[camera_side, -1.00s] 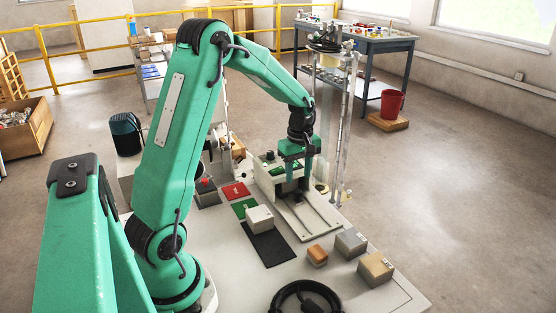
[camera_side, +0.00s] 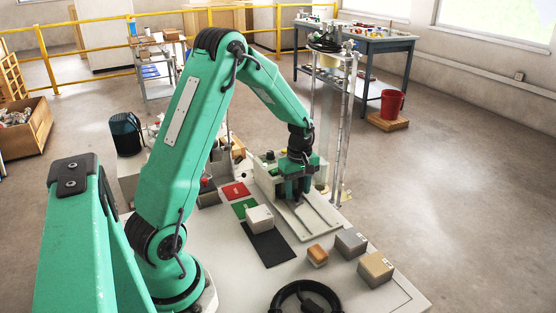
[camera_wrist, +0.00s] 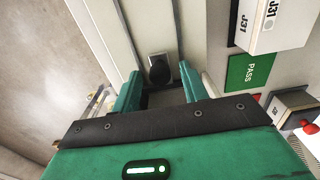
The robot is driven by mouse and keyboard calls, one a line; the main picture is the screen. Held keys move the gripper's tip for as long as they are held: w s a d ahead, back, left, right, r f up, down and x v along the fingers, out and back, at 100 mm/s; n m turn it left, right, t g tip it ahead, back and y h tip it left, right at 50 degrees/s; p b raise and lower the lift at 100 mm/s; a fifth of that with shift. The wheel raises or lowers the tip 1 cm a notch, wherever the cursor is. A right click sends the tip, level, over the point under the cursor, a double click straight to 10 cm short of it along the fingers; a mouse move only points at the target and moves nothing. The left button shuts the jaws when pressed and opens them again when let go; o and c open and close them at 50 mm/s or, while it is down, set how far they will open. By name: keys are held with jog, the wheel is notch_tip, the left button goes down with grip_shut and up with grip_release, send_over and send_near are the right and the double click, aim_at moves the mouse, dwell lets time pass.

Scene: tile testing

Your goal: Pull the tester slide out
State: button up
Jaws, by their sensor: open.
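The tester (camera_side: 266,178) stands on the worktable with pale rails (camera_side: 316,214) running out toward the front right. My gripper (camera_side: 293,193) points down over the rails, close in front of the tester's housing. In the wrist view my gripper (camera_wrist: 160,72) is open, with one green finger on each side of the channel. A dark rounded knob on a grey plate (camera_wrist: 160,68) shows between the fingertips, apparently the slide's handle. No contact with it is visible. In the side view the gripper hides the knob, so how far the slide is in cannot be told.
A white block marked J31 (camera_wrist: 278,27) sits beside the green PASS pad (camera_wrist: 250,72). A red pad (camera_side: 236,190) and a black mat (camera_side: 268,245) lie near it. Several blocks, including an orange one (camera_side: 317,255), stand right of the mat. A black ring (camera_side: 305,298) lies in front.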

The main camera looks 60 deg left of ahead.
aim_at(318, 226)
jog(key=c, duration=0.8)
jog(key=shift+d, duration=5.8)
jog(key=o, duration=0.8)
